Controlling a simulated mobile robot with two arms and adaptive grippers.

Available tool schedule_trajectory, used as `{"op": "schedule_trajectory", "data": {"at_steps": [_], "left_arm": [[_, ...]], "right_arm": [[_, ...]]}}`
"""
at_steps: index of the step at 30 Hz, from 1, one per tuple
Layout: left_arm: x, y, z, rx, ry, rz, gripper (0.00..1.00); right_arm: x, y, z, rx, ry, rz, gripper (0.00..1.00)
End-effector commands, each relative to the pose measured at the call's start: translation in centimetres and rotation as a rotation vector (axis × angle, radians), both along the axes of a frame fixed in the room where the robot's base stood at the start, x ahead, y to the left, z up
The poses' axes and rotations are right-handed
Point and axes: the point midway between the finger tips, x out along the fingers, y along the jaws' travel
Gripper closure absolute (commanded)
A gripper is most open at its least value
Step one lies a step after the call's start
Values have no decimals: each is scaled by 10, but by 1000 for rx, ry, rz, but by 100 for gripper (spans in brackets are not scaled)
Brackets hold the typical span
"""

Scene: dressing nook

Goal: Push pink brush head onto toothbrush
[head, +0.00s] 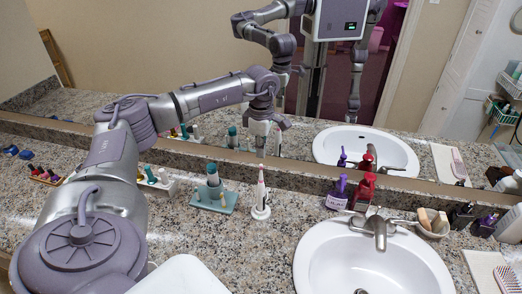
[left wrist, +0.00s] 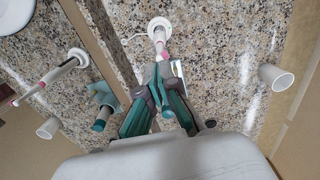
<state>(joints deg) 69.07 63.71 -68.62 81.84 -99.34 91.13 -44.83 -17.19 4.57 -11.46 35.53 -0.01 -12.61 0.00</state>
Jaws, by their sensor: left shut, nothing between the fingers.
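The white toothbrush (head: 261,194) stands upright on a round white base on the counter, with a pink part near its top. In the left wrist view the toothbrush (left wrist: 159,38) and its white base show just beyond my fingertips. The pink part there is partly hidden, and I cannot tell how far the brush head sits on the shaft. My left gripper (head: 261,150) points down directly above the toothbrush, its fingers shut and empty. In the left wrist view the teal fingers of my left gripper (left wrist: 163,78) meet close to the toothbrush top. My right gripper is not directly in view.
A teal tray (head: 228,207) with a teal-capped bottle stands left of the toothbrush. Purple and red pump bottles (head: 340,192) and the sink (head: 372,262) are to the right. The mirror (head: 100,112) runs close behind. A white cup (left wrist: 275,78) shows in the wrist view.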

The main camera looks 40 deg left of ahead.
Motion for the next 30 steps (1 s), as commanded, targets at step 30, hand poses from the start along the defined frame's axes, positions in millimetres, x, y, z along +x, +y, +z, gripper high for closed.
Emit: {"op": "schedule_trajectory", "data": {"at_steps": [30], "left_arm": [[0,0,34,0,0,0,100]], "right_arm": [[0,0,25,0,0,0,42]]}}
